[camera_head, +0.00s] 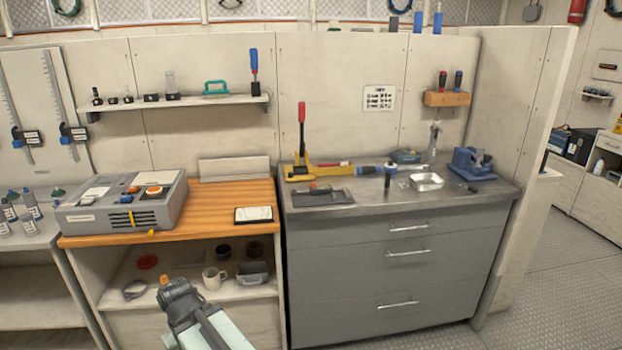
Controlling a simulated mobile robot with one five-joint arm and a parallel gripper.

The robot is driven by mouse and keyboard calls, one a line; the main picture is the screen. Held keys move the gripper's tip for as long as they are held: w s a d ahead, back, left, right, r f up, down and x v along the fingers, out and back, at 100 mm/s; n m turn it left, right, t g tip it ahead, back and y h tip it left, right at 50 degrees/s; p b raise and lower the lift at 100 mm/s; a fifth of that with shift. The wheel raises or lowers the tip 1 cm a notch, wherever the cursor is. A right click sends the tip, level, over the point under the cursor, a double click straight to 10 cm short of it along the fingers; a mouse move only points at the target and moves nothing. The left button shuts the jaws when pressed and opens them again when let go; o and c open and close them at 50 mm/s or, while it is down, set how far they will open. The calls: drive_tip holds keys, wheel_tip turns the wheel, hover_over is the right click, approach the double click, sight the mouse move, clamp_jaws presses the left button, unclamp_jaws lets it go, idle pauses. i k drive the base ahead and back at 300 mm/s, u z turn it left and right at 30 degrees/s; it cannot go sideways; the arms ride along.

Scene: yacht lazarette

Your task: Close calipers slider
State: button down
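Two calipers hang upright on a pale panel at the far left of the head view. The left caliper (19,136) has a long grey scale with a blue and black slider (26,136) low on it. The right caliper (68,131) looks alike, with its slider (73,132) also near the lower end. Jaw gaps are too small to tell. A dark end of my arm (180,297) shows low in the picture, in front of the wooden bench and well away from the calipers. I cannot make out fingers on it.
A grey instrument box (124,218) stands on the wooden bench (218,192), right of and below the calipers. A left shelf unit (28,238) holds small bottles under the calipers. A grey drawer cabinet (350,255) with tools stands right. Open floor (555,275) lies far right.

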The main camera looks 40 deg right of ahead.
sight(328, 189)
drive_tip(key=z, duration=0.1)
drive_tip(key=i, duration=1)
drive_tip(key=u, duration=0.1)
